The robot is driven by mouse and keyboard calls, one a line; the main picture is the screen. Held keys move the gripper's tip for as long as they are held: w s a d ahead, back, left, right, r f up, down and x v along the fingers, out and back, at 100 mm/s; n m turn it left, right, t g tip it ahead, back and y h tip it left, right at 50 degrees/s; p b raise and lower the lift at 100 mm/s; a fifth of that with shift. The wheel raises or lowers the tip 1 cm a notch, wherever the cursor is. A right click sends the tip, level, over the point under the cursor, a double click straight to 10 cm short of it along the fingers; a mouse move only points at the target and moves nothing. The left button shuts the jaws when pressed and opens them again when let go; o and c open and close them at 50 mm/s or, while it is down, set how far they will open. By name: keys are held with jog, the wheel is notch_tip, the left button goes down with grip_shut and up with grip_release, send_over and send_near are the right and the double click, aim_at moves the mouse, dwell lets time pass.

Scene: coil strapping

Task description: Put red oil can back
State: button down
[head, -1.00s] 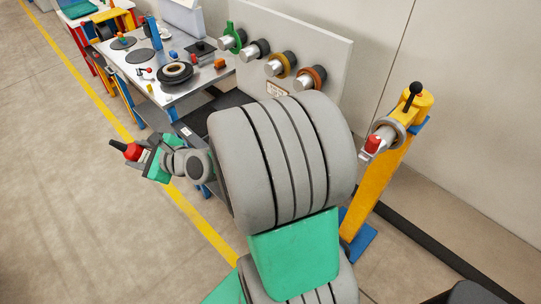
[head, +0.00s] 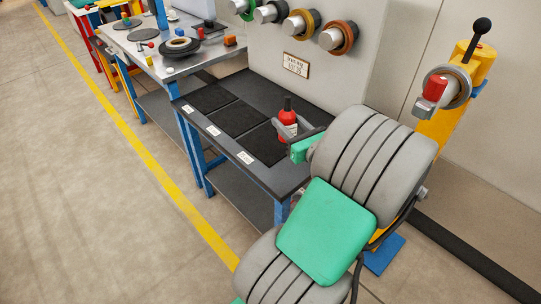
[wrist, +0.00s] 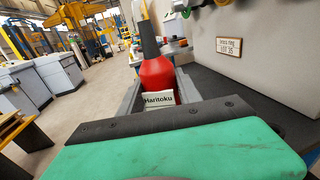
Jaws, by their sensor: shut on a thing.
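The red oil can (head: 288,119) has a dark nozzle and a white label. It is upright, over or on the right end of the dark table (head: 259,192), by the rightmost black mat (head: 264,145). I cannot tell whether its base touches the surface. My gripper (head: 301,131) is shut on the can, its fingers on either side of the body. In the wrist view the can (wrist: 157,75) stands between the fingers, with its label reading "Haritoku" and its lower part hidden by my gripper.
Three black mats with small labels lie along the table. A wall sign (head: 295,65) and ringed pegs (head: 302,23) are behind. A yellow post (head: 450,125) with a lever stands at the right. A cluttered workbench (head: 172,62) is at the far left.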

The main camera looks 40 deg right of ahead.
jog(key=w+d+f+b, duration=0.1)
jog(key=w+f, duration=0.2)
jog(key=w, duration=0.1)
jog(key=w+d+f+b, duration=0.1)
jog(key=w+d+f, duration=0.1)
jog(key=w+f, duration=0.1)
jog(key=w+d+f+b, duration=0.2)
jog(key=w+f, duration=0.1)
jog(key=w, duration=0.2)
jog(key=shift+w+f, duration=0.3)
jog(key=shift+f, duration=0.1)
notch_tip(320, 180, down, 3)
jog(key=shift+w+d+f+b, duration=0.1)
jog(key=shift+f+b, duration=0.1)
jog(key=shift+b, duration=0.45)
jog(key=shift+r, duration=0.15)
jog(key=c, duration=0.8)
grip_release()
jog(key=shift+f, duration=0.2)
jog(key=shift+c, duration=0.2)
